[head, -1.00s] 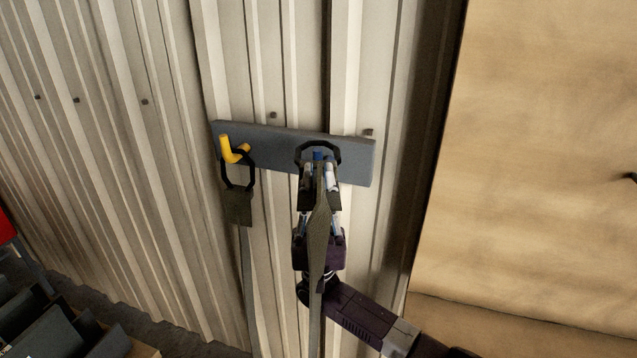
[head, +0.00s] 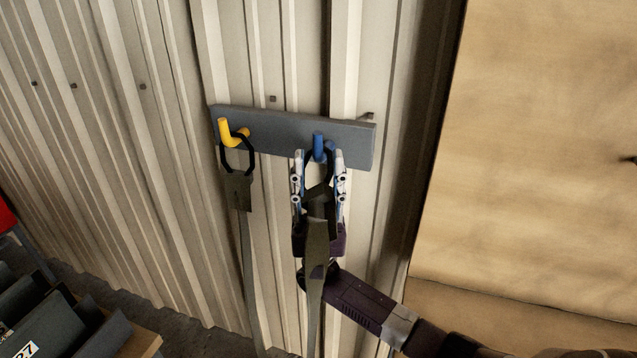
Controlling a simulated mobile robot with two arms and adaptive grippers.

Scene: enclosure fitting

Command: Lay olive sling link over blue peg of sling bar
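The grey sling bar (head: 280,128) is fixed to the corrugated wall. Its blue peg (head: 318,143) is at the right and its yellow peg (head: 226,133) at the left. The olive sling's dark link (head: 306,164) appears to hang around the blue peg, with the peg's tip standing above it. The olive strap (head: 316,240) hangs down in front of my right gripper. My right gripper (head: 319,157) is just below the bar, its fingers spread on either side of the link. The link's far side is partly hidden. My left gripper is not in view.
A second olive sling (head: 238,188) hangs by its dark link from the yellow peg. Dark bins (head: 60,325) stand at lower left beside a red object (head: 5,217). A large tan panel (head: 540,150) fills the right side.

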